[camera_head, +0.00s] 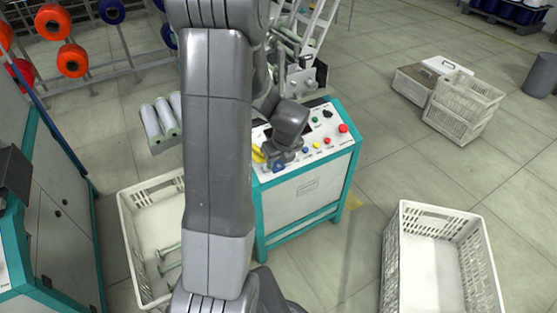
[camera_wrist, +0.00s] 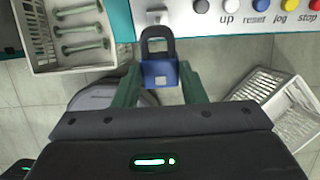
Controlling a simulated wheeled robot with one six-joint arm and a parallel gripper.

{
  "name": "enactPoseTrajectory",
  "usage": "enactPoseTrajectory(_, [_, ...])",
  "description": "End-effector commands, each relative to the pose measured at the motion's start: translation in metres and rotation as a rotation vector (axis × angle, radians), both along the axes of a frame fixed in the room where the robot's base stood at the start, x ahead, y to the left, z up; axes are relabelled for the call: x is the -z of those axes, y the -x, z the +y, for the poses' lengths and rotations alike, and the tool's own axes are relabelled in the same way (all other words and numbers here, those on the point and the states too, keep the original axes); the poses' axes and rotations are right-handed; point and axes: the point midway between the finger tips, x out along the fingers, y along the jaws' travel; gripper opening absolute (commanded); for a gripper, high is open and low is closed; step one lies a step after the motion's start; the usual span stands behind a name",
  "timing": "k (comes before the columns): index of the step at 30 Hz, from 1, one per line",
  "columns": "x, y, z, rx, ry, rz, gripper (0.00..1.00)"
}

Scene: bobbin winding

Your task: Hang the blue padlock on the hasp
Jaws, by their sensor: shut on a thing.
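The blue padlock (camera_wrist: 160,75) is held between the two green fingers of my gripper (camera_wrist: 160,84) in the wrist view. Its dark shackle is closed and points up in that picture, towards the machine. A small pale metal piece (camera_wrist: 154,15), likely the hasp, is on the machine's front just above the shackle; the padlock appears apart from it. In the head view my gripper (camera_head: 281,158) is over the near-left part of the control panel (camera_head: 310,150). The padlock and hasp cannot be made out clearly there.
Coloured buttons (camera_wrist: 256,5) line the panel right of the metal piece. A white crate (camera_head: 127,235) with green-ended bobbins stands left of the machine, another crate (camera_head: 400,265) on the right. Stacked crates (camera_head: 463,100) stand farther back. Floor between is clear.

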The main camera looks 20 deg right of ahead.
Motion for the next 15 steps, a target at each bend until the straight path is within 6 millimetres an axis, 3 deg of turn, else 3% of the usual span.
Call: enactPoseTrajectory(15, [0.013, -0.006, 0.001, 0.0, -0.001, 0.0, 0.06])
